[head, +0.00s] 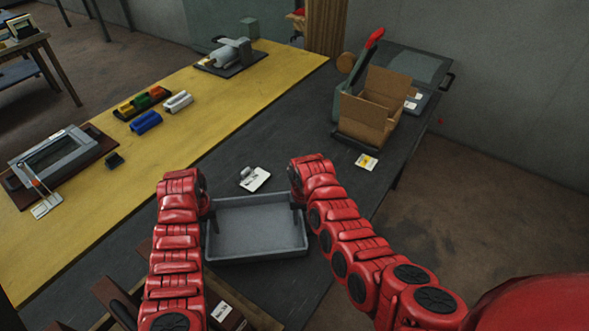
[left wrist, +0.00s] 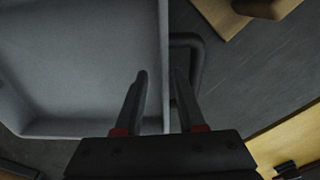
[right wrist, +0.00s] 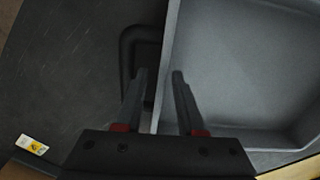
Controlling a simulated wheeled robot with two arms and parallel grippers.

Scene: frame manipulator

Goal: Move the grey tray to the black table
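The grey tray (head: 258,236) is an empty, shallow rectangular bin over the near part of the black table (head: 215,160); I cannot tell whether it rests on it. My left gripper (head: 211,222) is at the tray's left end. In the left wrist view its fingers (left wrist: 160,75) are apart, one on each side of the tray's rim, beside a dark handle (left wrist: 188,68). My right gripper (head: 297,208) is at the right end. In the right wrist view its fingers (right wrist: 159,74) are likewise apart across the rim, beside another handle (right wrist: 128,50).
A yellow table surface (head: 100,215) adjoins on the left, with a framed device (head: 62,155) and coloured blocks (head: 147,122). A white tag (head: 256,180) lies just beyond the tray. An open cardboard box (head: 370,115) stands at the black table's far right.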

